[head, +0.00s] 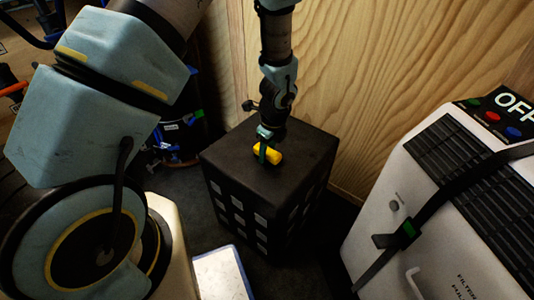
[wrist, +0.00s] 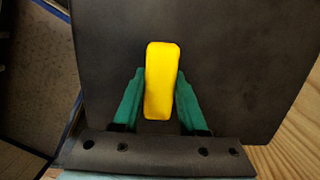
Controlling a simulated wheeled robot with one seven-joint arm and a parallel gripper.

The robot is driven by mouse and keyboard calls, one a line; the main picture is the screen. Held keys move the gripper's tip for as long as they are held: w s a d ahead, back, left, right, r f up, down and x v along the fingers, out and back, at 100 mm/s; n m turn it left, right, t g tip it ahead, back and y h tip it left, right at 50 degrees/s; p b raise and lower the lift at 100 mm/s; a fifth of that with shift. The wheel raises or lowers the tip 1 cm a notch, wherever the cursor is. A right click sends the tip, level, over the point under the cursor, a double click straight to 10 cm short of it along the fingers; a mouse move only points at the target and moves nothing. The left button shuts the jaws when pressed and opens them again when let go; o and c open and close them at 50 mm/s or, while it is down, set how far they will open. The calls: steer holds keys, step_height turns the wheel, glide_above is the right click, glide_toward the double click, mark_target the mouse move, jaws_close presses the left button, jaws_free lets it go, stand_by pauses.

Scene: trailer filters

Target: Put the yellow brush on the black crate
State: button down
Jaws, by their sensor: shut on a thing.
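The yellow brush (wrist: 160,80) is between the two green fingers of my gripper (wrist: 160,95) in the wrist view, and the fingers are shut on it. In the head view my gripper (head: 265,152) points down over the top of the black crate (head: 300,148), with the yellow brush (head: 270,153) at its fingertips. The brush is at or just above the crate's top; I cannot tell whether it touches. The crate top (wrist: 230,50) fills most of the wrist view behind the brush. Part of the brush is hidden by the fingers in the head view.
A wooden wall (head: 390,70) stands right behind the crate. A large white filter machine (head: 440,200) with a black strap stands to the right. A white-topped object (head: 222,275) lies low in front. Dark gear with blue parts (head: 178,140) is to the left of the crate.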

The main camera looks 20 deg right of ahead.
mark_target(272, 153)
steer(key=shift+c, duration=2.2)
jaws_free()
steer(key=shift+f, duration=0.15)
step_height(272, 153, up, 12)
steer(key=s+p, duration=0.2)
steer(key=w+a+r+n, duration=0.3)
steer(key=a+r+n, duration=0.1)
steer(key=a+n, duration=0.25)
steer(key=w+a+r+n, duration=0.3)
steer(key=a+r+n, duration=0.1)
steer(key=a+n, duration=0.25)
steer(key=s+a+r+n, duration=0.2)
steer(key=a+r+n, duration=0.1)
steer(key=a+n, duration=0.5)
steer(key=s+a+r+n+h, duration=0.1)
steer(key=s+a+r+n, duration=0.1)
steer(key=a+n, duration=0.6)
steer(key=shift+s+a+r, duration=0.2)
steer(key=shift+s+r, duration=0.1)
steer(key=shift+r, duration=0.25)
steer(key=shift+r, duration=0.1)
